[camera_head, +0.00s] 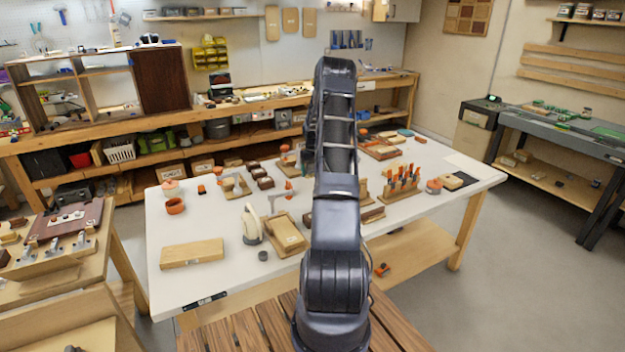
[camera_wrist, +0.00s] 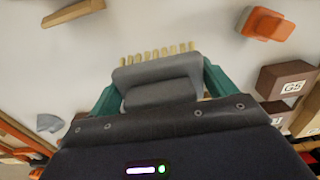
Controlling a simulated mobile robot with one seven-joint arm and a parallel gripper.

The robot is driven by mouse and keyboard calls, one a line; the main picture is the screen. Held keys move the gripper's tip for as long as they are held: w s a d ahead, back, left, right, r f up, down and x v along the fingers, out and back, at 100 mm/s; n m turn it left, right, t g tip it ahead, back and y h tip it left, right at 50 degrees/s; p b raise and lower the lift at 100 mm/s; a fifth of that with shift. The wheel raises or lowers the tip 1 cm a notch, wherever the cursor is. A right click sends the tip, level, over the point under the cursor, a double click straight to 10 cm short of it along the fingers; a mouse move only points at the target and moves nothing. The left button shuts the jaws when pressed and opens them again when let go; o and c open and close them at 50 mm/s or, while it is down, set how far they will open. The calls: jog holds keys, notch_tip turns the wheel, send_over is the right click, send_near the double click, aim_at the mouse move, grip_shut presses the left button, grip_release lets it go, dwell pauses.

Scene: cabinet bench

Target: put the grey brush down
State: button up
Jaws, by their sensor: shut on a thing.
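The grey brush (camera_wrist: 158,72), with a row of pale bristles along its far edge, is between the teal fingers of my gripper (camera_wrist: 160,88) in the wrist view. My gripper is shut on it. The white table top (camera_wrist: 185,22) shows behind the brush; I cannot tell how far the brush is above it. In the head view my arm stands over the white table (camera_head: 172,285), and my gripper and the brush are hidden behind the arm.
In the wrist view, an orange and grey item (camera_wrist: 266,24) lies upper right, a brown lettered block (camera_wrist: 287,80) at right, and a wooden strip (camera_wrist: 73,13) upper left. In the head view, a wooden box (camera_head: 192,253) and a tool rack (camera_head: 402,185) stand on the table.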

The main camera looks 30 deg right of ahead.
jog(key=shift+f, duration=2.4)
jog(key=o, duration=0.9)
jog(key=shift+f, duration=0.1)
